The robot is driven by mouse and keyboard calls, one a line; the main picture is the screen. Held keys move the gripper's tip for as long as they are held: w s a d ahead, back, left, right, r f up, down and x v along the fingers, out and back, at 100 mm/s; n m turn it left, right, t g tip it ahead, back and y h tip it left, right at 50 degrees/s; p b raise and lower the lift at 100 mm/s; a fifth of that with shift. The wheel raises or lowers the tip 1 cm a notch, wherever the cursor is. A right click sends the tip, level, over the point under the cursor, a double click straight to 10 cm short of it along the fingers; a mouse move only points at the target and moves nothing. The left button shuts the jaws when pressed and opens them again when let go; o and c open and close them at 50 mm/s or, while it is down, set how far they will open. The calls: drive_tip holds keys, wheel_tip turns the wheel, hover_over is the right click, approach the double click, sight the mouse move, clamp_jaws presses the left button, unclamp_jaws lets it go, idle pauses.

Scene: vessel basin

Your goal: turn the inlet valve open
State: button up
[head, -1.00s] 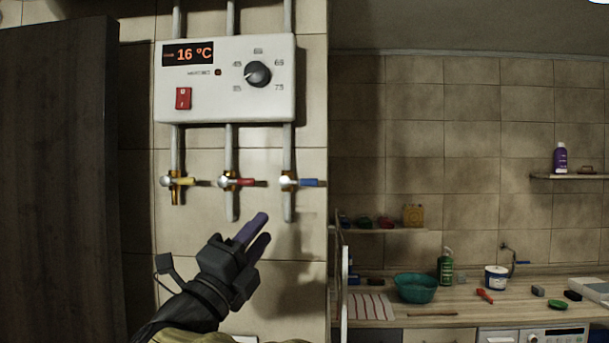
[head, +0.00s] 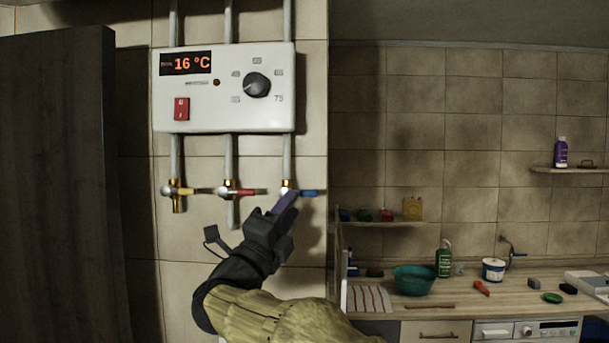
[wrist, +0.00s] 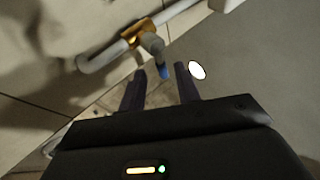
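Three valves sit on the vertical pipes below the white heater box (head: 215,115): a yellow-handled one (head: 192,191), a red-handled one (head: 243,191) and a blue-handled one (head: 308,193). No label shows which is the inlet. All three handles point right, across their pipes. My gripper (head: 288,203) is at the blue-handled valve and partly covers it. In the wrist view, my gripper (wrist: 161,72) is open, its two fingers apart. The blue handle's tip (wrist: 163,73) appears between the fingertips; I cannot tell whether they touch it.
The heater display (head: 186,63) reads 16 °C, with a dial (head: 257,85) and a red switch (head: 182,108). A dark door or panel (head: 55,180) stands at the left. A counter (head: 430,298) with a teal bowl (head: 414,280) is at the right, beyond the wall's edge.

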drive_tip(key=p+x, duration=0.3)
drive_tip(key=x, duration=0.2)
drive_tip(key=shift+w+d+r, duration=0.2)
drive_tip(key=shift+r, duration=0.15)
drive_tip(key=shift+p+x, duration=0.4)
drive_tip(key=shift+x, duration=0.35)
drive_tip(key=shift+w+f, duration=0.1)
drive_tip(key=shift+f, duration=0.1)
drive_tip(key=shift+c, duration=0.2)
clamp_jaws()
